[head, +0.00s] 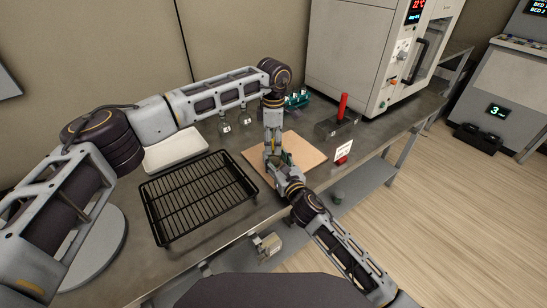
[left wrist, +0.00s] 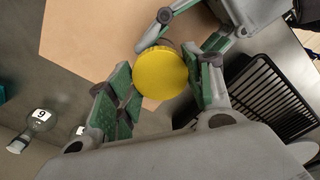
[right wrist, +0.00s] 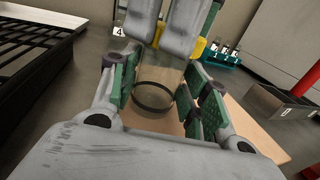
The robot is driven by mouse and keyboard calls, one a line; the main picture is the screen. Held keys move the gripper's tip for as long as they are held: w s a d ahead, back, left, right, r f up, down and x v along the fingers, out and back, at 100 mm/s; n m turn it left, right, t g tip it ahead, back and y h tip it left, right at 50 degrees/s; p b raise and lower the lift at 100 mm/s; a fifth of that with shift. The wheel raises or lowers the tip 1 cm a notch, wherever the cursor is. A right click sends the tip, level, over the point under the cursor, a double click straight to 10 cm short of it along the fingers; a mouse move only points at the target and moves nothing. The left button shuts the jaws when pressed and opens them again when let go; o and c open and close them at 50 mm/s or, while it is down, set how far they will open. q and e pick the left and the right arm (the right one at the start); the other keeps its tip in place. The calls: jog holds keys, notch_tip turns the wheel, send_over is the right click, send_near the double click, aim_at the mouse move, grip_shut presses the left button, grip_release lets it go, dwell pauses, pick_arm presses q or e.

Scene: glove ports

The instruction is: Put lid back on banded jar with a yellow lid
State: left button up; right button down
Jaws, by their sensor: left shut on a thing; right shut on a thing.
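The yellow lid (left wrist: 161,74) is a round disc between the fingers of my left gripper (left wrist: 165,95), which is shut on it. The jar (right wrist: 158,88) is clear with a dark band near its lower part. My right gripper (right wrist: 160,105) is shut on the jar's sides. In the right wrist view, the left fingers come down over the jar's top, with some yellow lid (right wrist: 196,47) beside them. Whether the lid touches the rim is hidden. In the head view both grippers meet over the tan board (head: 300,153), mostly hiding jar and lid.
A black wire rack (head: 195,190) and a white tray (head: 175,152) lie left of the board. Small flasks (head: 225,125) and a teal rack (head: 297,99) stand behind. A grey block with a red cylinder (head: 343,105) and a red-based sign (head: 342,158) are right.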

pick_arm(q)
jog(key=m, duration=0.7)
jog(key=shift+m, duration=0.4)
jog(key=m, duration=0.7)
jog(key=o, duration=1.2)
jog(key=shift+r, duration=0.1)
jog(key=shift+r, duration=5.85)
